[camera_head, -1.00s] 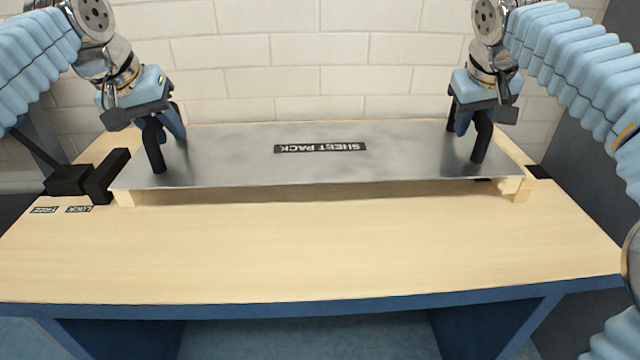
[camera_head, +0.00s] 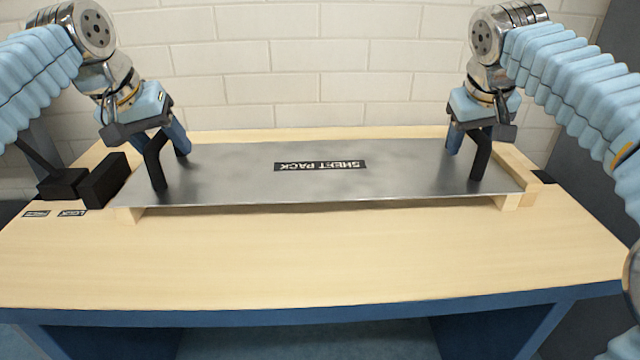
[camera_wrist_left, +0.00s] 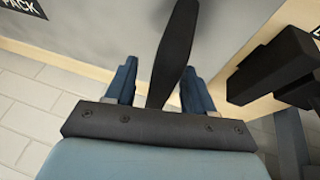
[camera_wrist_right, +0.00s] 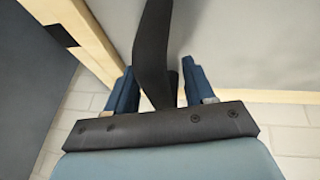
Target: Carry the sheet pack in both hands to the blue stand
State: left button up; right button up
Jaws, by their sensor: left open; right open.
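The sheet pack (camera_head: 320,185) is a wide grey metal sheet with a black label, reading upside down, and a black handle near each end. It lies level over pale wooden blocks on a wooden-topped bench with a blue frame (camera_head: 320,312). I cannot tell whether this bench is the blue stand. My left gripper (camera_wrist_left: 160,68) is open, its blue fingers either side of the left handle (camera_wrist_left: 177,45). My right gripper (camera_wrist_right: 158,67) is open, its fingers either side of the right handle (camera_wrist_right: 152,40). Both grippers sit high on the handles; contact is unclear.
A black clamp-like block (camera_head: 103,180) stands close to the sheet's left end, beside small labels (camera_head: 72,213). A wooden rail (camera_head: 528,180) runs along the right end. A brick wall (camera_head: 330,60) rises behind. The bench's front half is clear.

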jog(key=shift+s+r, duration=0.1)
jog(key=shift+r, duration=0.1)
pick_arm(q)
jog(key=v, duration=1.1)
jog(key=shift+r, duration=0.25)
pick_arm(e)
jog(key=v, duration=1.1)
jog(key=shift+r, duration=0.3)
pick_arm(q)
jog(key=shift+s, duration=0.1)
pick_arm(e)
jog(key=shift+s, duration=0.1)
